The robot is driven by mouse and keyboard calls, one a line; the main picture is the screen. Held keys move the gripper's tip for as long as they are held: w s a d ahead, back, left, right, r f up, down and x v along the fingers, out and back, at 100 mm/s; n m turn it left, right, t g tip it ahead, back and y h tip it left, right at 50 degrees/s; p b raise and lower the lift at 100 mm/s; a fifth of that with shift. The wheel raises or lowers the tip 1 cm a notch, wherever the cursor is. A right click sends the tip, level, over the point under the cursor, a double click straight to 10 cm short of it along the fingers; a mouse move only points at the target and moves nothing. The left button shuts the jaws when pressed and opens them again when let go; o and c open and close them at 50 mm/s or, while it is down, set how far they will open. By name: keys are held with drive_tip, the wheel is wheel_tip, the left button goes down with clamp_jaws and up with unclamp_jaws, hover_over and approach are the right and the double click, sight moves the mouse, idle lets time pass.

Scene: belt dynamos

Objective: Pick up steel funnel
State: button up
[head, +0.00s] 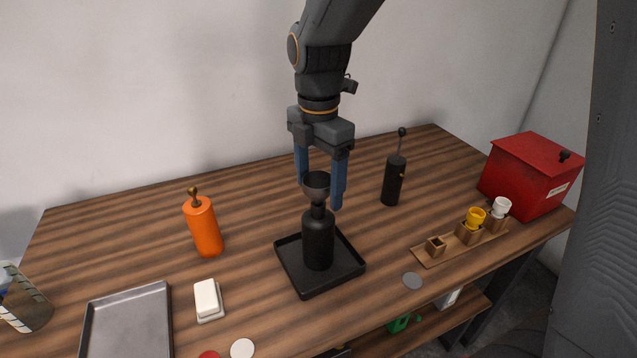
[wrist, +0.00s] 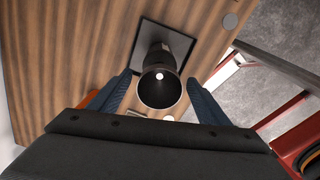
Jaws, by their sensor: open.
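The steel funnel (head: 316,184) is a dark grey cone that sits upright in the neck of a black bottle (head: 318,240). The bottle stands in a black square tray (head: 290,266) on the wooden table. My gripper (head: 320,194) points down from above, open, with one blue finger on each side of the funnel. In the wrist view the funnel's round mouth (wrist: 160,92) shows between the two blue fingers of my gripper (wrist: 162,95). I cannot tell whether either finger touches it.
An orange bottle (head: 203,226) stands left and a black grinder-like bottle (head: 394,180) right of the tray. A red box (head: 527,176) and a wooden holder with small cups (head: 431,258) are at the right. A grey metal tray (head: 128,318) and white block (head: 207,298) lie front left.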

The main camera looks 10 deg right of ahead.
drive_tip(key=shift+f, duration=0.6)
drive_tip(key=c, duration=1.5)
drive_tip(key=shift+o, duration=0.2)
drive_tip(key=shift+r, duration=0.1)
wheel_tip(320, 180, up, 9)
drive_tip(key=shift+w+f+b, duration=0.1)
drive_tip(key=shift+f+b, duration=0.05)
drive_tip(key=shift+b, duration=1.1)
drive_tip(key=shift+r, duration=0.6)
